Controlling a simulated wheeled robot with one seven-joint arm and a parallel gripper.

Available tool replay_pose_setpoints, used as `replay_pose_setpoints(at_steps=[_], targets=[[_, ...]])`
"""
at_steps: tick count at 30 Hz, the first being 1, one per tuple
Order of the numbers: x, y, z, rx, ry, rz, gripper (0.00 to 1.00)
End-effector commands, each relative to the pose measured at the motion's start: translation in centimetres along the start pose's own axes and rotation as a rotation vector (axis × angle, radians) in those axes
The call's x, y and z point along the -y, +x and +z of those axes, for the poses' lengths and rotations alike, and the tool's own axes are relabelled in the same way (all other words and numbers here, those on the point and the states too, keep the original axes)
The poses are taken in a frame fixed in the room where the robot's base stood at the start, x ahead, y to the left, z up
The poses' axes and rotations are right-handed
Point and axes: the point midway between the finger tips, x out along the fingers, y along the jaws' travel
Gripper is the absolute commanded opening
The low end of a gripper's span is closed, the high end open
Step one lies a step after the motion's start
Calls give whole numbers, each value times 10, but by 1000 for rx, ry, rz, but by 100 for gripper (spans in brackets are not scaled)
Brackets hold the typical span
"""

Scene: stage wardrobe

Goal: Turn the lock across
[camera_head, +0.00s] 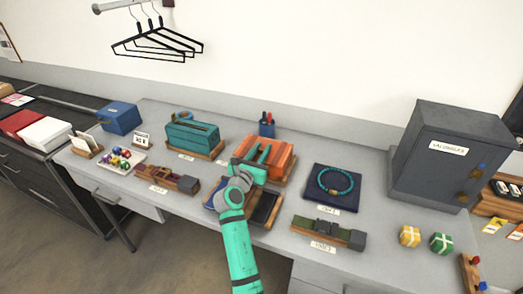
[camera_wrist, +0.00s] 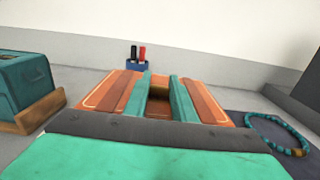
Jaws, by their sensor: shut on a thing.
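The orange bag (camera_head: 279,149) with brown bands stands on a wooden stand at the middle of the table. It also fills the middle of the wrist view (camera_wrist: 110,92). My gripper (camera_head: 262,153) reaches over its front; its two teal fingers (camera_wrist: 160,82) point at the bag. Between the fingers shows a small brass-brown piece (camera_wrist: 158,90), which looks like the lock, and the gripper is shut on it. The fingers hide much of it, so its angle cannot be told. In the head view the lock is hidden behind my gripper.
A teal bag (camera_head: 192,137) stands to the left, a necklace (camera_head: 335,182) on a dark pad to the right. A pen cup (camera_head: 267,129) is behind. Belts (camera_head: 330,231) lie in front. A grey safe (camera_head: 440,150) and two gift boxes (camera_head: 410,236) are at the right.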

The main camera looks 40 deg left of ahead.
Motion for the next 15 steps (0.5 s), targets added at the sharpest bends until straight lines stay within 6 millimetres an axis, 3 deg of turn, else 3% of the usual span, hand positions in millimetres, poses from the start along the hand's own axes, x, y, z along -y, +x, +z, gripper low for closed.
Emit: replay_pose_setpoints(at_steps=[15], targets=[[-2, 0, 1, 1, -2, -276, 1]])
